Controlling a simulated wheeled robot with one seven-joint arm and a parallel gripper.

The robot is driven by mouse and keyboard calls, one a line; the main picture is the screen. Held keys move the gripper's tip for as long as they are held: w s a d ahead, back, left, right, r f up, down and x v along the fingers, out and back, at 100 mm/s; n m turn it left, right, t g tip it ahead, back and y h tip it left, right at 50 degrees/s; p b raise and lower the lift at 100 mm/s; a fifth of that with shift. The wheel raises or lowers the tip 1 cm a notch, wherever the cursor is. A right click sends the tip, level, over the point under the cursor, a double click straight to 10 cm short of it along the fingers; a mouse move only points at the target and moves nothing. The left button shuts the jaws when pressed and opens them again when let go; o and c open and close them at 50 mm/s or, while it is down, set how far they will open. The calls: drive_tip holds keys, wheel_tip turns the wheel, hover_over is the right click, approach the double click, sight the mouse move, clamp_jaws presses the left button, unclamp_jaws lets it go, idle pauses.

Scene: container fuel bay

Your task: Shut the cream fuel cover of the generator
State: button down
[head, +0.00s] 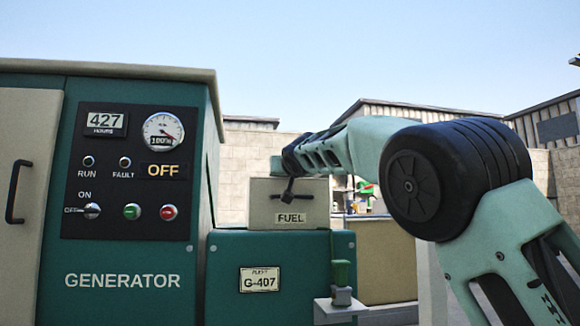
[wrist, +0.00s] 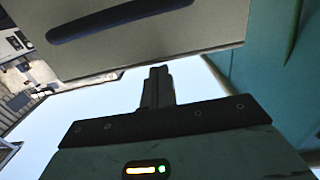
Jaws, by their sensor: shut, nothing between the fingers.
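The cream fuel cover (head: 310,215), marked FUEL, stands up above the green tank housing beside the generator (head: 125,235). A thin dark handle bar crosses its face. In the wrist view a cream panel (wrist: 200,40) with a dark bar fills the top and appears to be this cover. My gripper (head: 289,194) reaches in from the right, its dark fingers pointing down at the cover's handle. In the wrist view my gripper (wrist: 158,70) is shut and empty, its tips close to the panel's edge. I cannot tell whether they touch it. The cover's hinge is hidden.
A cream door (head: 27,170) with a black handle is at far left. A small post with a green top (head: 341,272) stands at the housing's front right. A tan box (head: 385,262) is behind. Open sky lies above the cover.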

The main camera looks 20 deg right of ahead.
drive_tip(key=s+a+b, duration=0.2)
drive_tip(key=s+b, duration=0.2)
drive_tip(key=s, duration=0.5)
drive_tip(key=shift+s+r, duration=0.15)
drive_tip(key=shift+r, duration=0.1)
idle(0.4)
drive_tip(key=s+a+f+n+g+y+p, duration=0.2)
drive_tip(key=s+a+f+g+p, duration=0.3)
drive_tip(key=f, duration=0.5)
drive_tip(key=s+a+f+n+g+y+p, duration=0.25)
drive_tip(key=s+a+f+p, duration=0.3)
drive_tip(key=a+f, duration=0.35)
drive_tip(key=s+a+f+n+g+p, duration=0.1)
drive_tip(key=s+a+f+g+p, duration=0.2)
drive_tip(key=s, duration=0.4)
drive_tip(key=s+a+f+n+g+p, duration=0.1)
drive_tip(key=s+f+g+p, duration=0.2)
drive_tip(key=s+f, duration=0.35)
drive_tip(key=s+d+f+n+g+p, duration=0.1)
drive_tip(key=s+n+g+p, duration=0.15)
drive_tip(key=s, duration=0.75)
drive_tip(key=s+d+n+g+p, duration=0.15)
drive_tip(key=s+p, duration=0.25)
drive_tip(key=s, duration=0.5)
wheel_tip(320, 180, up, 37)
drive_tip(key=p, duration=3.6)
drive_tip(key=shift+f, duration=0.2)
